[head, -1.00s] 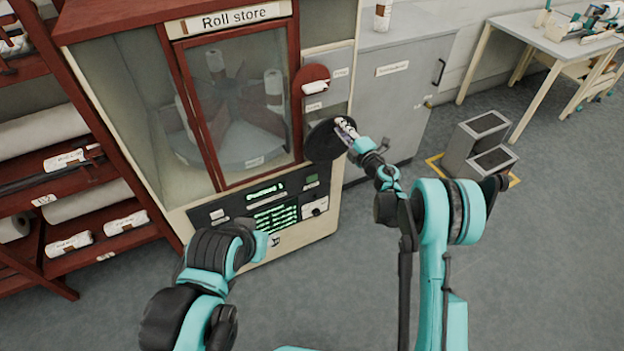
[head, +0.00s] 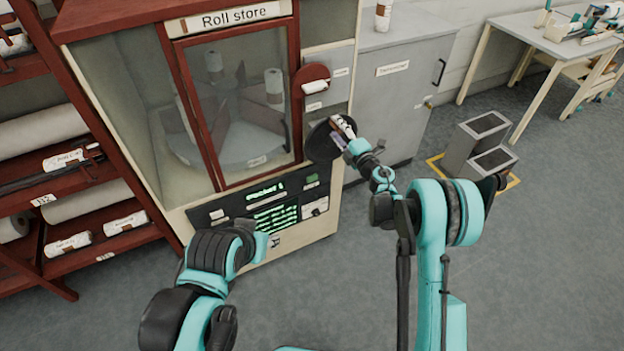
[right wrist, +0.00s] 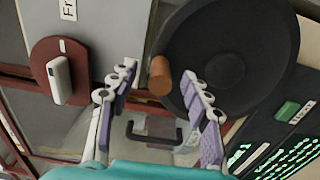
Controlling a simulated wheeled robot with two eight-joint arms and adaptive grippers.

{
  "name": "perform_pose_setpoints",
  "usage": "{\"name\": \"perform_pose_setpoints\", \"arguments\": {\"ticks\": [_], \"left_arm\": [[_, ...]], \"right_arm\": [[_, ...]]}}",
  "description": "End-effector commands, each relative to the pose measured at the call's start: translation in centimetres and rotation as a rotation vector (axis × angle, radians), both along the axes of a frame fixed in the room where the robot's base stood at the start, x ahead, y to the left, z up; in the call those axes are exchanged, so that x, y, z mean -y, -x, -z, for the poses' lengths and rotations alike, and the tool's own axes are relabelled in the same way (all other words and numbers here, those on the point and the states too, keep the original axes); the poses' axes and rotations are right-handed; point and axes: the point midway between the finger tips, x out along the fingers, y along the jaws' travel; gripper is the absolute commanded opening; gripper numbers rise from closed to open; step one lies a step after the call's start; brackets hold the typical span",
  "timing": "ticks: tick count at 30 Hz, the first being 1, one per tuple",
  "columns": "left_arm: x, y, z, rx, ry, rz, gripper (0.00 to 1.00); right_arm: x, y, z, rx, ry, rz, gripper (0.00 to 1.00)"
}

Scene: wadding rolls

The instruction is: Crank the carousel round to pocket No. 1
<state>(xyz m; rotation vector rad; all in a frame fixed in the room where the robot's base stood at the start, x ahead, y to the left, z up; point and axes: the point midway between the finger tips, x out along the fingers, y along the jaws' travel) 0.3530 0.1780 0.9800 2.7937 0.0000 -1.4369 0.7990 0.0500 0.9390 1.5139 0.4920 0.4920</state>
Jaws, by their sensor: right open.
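The carousel (head: 235,150) stands behind the glass door of the "Roll store" cabinet, with white rolls (head: 274,88) in it. Its crank is a black disc (head: 318,140) on the cabinet's right side, large in the right wrist view (right wrist: 230,50). A brown crank knob (right wrist: 160,75) sticks out from it. My right gripper (head: 342,132) is open at the disc, with the knob between its spread fingertips (right wrist: 160,88). A gap shows on both sides of the knob. The green display (head: 266,192) seems to end in 1. My left gripper (head: 273,241) is mostly hidden, low before the panel.
A red plate with a white lever (head: 314,87) sits just above the crank disc. A grey cabinet (head: 390,100) stands to the right, a red rack (head: 110,240) with rolls to the left. A grey two-part stand (head: 478,145) is on the floor.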

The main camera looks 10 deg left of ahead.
Motion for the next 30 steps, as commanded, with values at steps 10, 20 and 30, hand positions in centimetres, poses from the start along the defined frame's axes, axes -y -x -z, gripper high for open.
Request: {"name": "perform_pose_setpoints", "arguments": {"ticks": [10,20,30], "left_arm": [[0.0,0.0,0.4,0.0,0.0,0.0,0.4],[0.0,0.0,1.2,0.0,0.0,0.0,0.4],[0.0,0.0,2.1,0.0,0.0,0.0,0.4]], "right_arm": [[1.0,1.2,0.1,0.0,0.0,0.001,0.48],[3.0,4.1,0.1,0.0,0.0,0.001,0.48],[5.1,7.0,0.1,0.0,0.0,0.001,0.48]]}}
